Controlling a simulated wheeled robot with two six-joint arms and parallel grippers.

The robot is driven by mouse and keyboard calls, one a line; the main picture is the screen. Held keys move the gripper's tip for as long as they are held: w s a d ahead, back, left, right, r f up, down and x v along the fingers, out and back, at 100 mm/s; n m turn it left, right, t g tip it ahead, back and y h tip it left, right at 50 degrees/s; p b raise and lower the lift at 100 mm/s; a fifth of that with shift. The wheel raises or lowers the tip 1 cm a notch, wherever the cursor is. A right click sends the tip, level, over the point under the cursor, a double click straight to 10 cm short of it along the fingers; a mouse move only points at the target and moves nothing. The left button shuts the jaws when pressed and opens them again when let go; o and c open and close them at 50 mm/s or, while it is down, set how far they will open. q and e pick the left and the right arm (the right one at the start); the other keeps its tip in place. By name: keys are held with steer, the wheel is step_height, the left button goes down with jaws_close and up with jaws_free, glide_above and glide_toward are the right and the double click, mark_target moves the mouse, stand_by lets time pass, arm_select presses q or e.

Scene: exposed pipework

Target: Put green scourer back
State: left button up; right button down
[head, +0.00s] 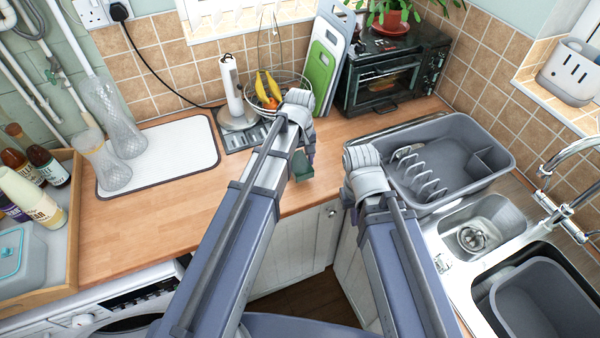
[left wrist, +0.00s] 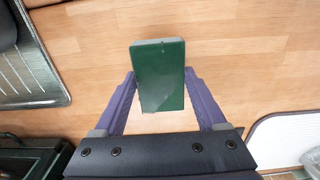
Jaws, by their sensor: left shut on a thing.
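The green scourer (left wrist: 161,78) is a flat green block with a paler edge. In the left wrist view it lies between the two purple fingers of my left gripper (left wrist: 160,95), which is shut on it. In the head view the scourer (head: 302,166) shows partly, just below my left wrist, over the wooden worktop. I cannot tell its exact height above the worktop. My right gripper (head: 349,205) is mostly hidden behind its own wrist, left of the grey dish rack; its fingers cannot be made out.
A grey dish rack (head: 455,135) stands by the sink (head: 477,225), with a grey tub (head: 545,300) at lower right. A mini oven (head: 392,70), chopping boards (head: 325,60) and a fruit basket (head: 285,85) stand behind. A white mat (head: 170,160) holds glass vases; worktop left of my arms is clear.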

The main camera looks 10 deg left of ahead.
mark_target(300, 164)
arm_select(q)
steer(key=shift+f+b, duration=1.9)
steer(key=shift+b, duration=0.05)
steer(key=shift+r, duration=0.15)
steer(key=o, duration=1.1)
steer(key=shift+o, duration=0.2)
step_height(300, 164, up, 12)
steer(key=p, duration=1.2)
steer(key=s+d+m, duration=0.3)
steer(key=s+m, duration=0.2)
steer(key=s, duration=0.3)
steer(key=s+d+m+y, duration=0.1)
steer(key=s+d+m, duration=0.1)
steer(key=s+m, duration=0.3)
steer(key=s, duration=0.3)
steer(key=shift+s+d+m, duration=0.2)
steer(key=shift+d+m, duration=0.1)
steer(key=shift+d, duration=0.1)
